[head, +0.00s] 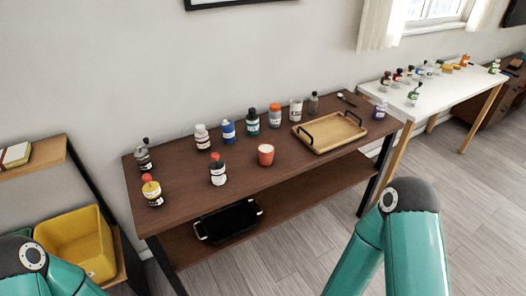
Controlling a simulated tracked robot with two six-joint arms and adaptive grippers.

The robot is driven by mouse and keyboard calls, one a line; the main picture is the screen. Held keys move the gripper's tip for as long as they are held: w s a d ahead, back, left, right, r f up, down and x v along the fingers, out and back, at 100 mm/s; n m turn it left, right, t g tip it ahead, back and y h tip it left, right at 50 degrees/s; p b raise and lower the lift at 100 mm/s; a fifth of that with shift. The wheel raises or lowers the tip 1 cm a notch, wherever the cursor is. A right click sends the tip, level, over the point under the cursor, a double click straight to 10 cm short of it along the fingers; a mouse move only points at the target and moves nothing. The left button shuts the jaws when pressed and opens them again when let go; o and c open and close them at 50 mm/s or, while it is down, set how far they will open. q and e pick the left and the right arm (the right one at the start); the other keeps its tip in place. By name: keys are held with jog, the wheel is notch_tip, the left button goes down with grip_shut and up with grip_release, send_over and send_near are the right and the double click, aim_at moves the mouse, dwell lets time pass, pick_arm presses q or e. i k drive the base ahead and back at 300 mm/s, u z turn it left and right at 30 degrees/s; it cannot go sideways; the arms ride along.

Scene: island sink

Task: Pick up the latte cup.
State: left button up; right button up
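A small orange-red cup (265,155) with a pale inside stands upright on the dark brown wooden table, near its middle front; it looks like the latte cup, though no label on it can be read. Both my teal arms come in at the bottom of the head view, one at the lower left and one at the right. Both are well apart from the cup. Neither gripper shows in the head view.
Several bottles and jars stand around the cup, one white bottle (218,170) close on its left. A wooden tray (330,132) with black handles lies to its right. A black tray (228,220) is on the lower shelf. A yellow bin (75,243) stands left; open floor lies in front.

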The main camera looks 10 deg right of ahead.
aim_at(265, 150)
jog(key=k, duration=1.25)
jog(key=z, duration=0.3)
jog(key=i, duration=0.5)
jog(key=z, duration=0.8)
jog(key=i, duration=2.1)
jog(key=u, duration=0.8)
jog(key=k, duration=0.65)
jog(key=u, duration=0.25)
